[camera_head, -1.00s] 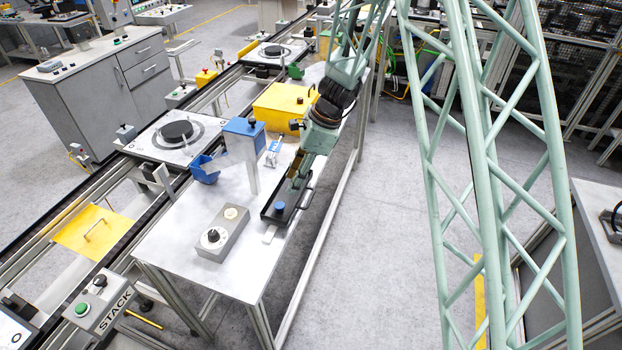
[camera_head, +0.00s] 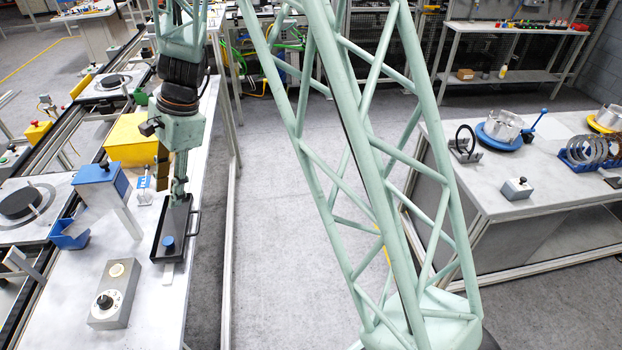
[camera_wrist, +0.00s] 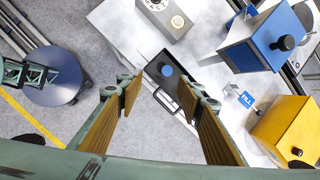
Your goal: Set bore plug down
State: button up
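A blue round plug-like piece (camera_head: 168,243) sits upright at the near end of a black tray (camera_head: 178,222) on the bench; I take it for the bore plug. In the wrist view the blue piece (camera_wrist: 167,70) shows beyond my fingertips, in the black tray (camera_wrist: 151,78). My gripper (camera_head: 179,190) is above the far part of the tray. In the wrist view my gripper (camera_wrist: 158,88) has its two fingers wide apart with nothing between them. The exact height above the tray is hard to tell.
A grey box with dials (camera_head: 114,294) stands near the tray. A blue box on a post (camera_head: 101,183) and a yellow box (camera_head: 131,140) stand to the left and behind. A second bench (camera_head: 520,170) with rings and metal parts is at right, across open floor.

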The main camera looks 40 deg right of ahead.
jog(key=s+d+r+n+t+h, duration=0.1)
jog(key=s+d+r+n, duration=0.25)
jog(key=s+r, duration=0.6)
jog(key=s+d+r+n+h, duration=0.1)
jog(key=s+d+r+n, duration=0.3)
jog(key=s+r, duration=0.6)
jog(key=s+d+r+n, duration=0.2)
jog(key=s, duration=0.5)
jog(key=s+d+r+n+t+h, duration=0.1)
jog(key=s+d+r+n, duration=0.1)
jog(key=s, duration=0.6)
jog(key=s+d+r+n+t+h, duration=0.1)
jog(key=s+d+r+n, duration=0.1)
jog(key=s+d+n, duration=0.2)
jog(key=s, duration=0.3)
jog(key=shift+s+r, duration=0.35)
jog(key=shift+r, duration=0.05)
jog(key=shift+f, duration=0.1)
